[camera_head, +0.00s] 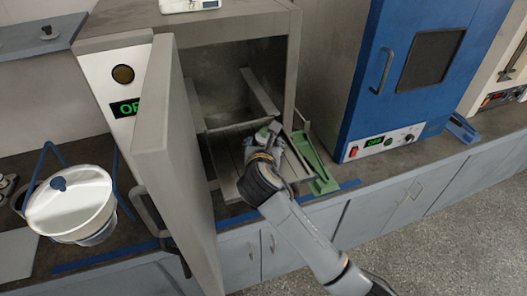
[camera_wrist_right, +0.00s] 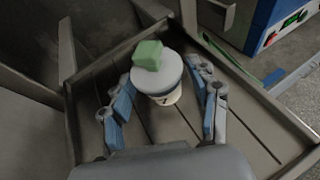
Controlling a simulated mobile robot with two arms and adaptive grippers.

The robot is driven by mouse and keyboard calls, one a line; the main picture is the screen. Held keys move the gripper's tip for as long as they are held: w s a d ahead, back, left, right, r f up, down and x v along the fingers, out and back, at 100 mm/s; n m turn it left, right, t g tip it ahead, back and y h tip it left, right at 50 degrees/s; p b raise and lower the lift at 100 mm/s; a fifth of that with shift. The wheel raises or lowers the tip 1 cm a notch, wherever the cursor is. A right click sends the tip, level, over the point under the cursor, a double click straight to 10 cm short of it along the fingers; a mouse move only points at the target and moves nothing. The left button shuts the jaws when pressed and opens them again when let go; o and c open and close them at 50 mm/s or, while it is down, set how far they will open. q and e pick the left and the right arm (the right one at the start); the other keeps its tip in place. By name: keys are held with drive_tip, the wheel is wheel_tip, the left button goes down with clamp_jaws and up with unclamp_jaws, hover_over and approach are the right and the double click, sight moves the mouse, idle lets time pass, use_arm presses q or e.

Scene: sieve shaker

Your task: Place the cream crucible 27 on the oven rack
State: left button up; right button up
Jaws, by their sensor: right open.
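The cream crucible 27 (camera_wrist_right: 166,97) stands upright on the slatted oven rack (camera_wrist_right: 255,130) in the right wrist view. It has a pale lid (camera_wrist_right: 158,80) and a green block-shaped knob (camera_wrist_right: 148,54); only a "7" of its number shows. The rack (camera_head: 228,165) is pulled part way out of the open grey oven. My right gripper (camera_wrist_right: 165,105) is open, with its blue fingers on either side of the crucible and gaps between. In the head view my right gripper (camera_head: 265,145) reaches over the rack and mostly hides the crucible. My left gripper is not in view.
The oven door (camera_head: 180,160) stands open on the left. A green tray (camera_head: 318,165) lies right of the rack. A blue oven (camera_head: 405,75) stands farther right. A white lidded pot (camera_head: 70,205) is at the left on the counter.

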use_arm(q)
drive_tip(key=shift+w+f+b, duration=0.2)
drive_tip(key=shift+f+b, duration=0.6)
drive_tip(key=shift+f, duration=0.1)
use_arm(e)
drive_tip(key=v, duration=1.1)
drive_tip(key=shift+s, duration=0.2)
drive_tip(key=shift+d, duration=0.6)
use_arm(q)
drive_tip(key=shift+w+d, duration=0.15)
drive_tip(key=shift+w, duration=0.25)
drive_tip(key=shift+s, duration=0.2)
use_arm(e)
drive_tip(key=shift+c, duration=0.5)
